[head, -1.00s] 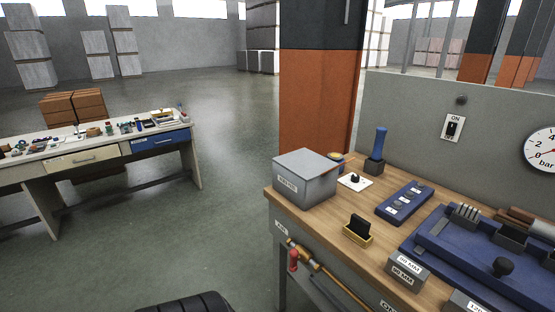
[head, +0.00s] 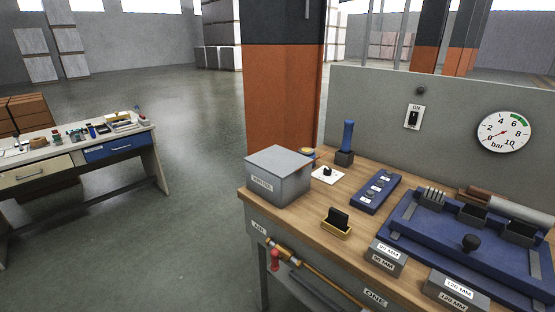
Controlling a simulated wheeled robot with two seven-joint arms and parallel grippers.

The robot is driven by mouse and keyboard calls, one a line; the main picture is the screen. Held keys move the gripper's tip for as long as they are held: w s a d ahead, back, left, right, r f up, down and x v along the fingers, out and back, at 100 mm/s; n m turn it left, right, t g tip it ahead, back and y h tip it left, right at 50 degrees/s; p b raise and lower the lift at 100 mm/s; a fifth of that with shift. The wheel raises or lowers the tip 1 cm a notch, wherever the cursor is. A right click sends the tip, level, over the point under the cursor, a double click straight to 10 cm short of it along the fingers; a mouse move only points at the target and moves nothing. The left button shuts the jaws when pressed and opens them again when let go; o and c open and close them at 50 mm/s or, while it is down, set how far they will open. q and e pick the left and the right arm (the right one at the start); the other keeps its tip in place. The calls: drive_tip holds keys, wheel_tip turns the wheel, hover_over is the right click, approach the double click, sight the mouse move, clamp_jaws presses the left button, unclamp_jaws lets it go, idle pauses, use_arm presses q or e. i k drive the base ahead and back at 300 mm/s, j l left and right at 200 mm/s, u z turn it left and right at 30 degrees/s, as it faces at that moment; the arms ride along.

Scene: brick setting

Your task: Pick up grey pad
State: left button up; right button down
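I cannot make out a clear grey pad in the head view. A dark, upright flat block (head: 338,218) stands in a small yellow holder (head: 337,231) near the front edge of the wooden workbench (head: 306,222); I cannot tell whether it is the pad. A closed grey box (head: 279,174) with a label on its front stands at the bench's left end, and its inside is hidden. Neither of my grippers is in view.
A blue fixture (head: 480,240) fills the bench's right side, with grey blocks labelled 90 MM (head: 386,258) and 120 MM (head: 456,290) in front. Another table (head: 75,152) stands at left beyond open floor.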

sight(438, 196)
drive_tip(key=i+j+z, duration=0.1)
drive_tip(key=z, duration=0.25)
drive_tip(key=i+j+z, duration=0.1)
drive_tip(key=z, duration=0.25)
drive_tip(key=j+z, duration=0.35)
drive_tip(key=i+l, duration=0.05)
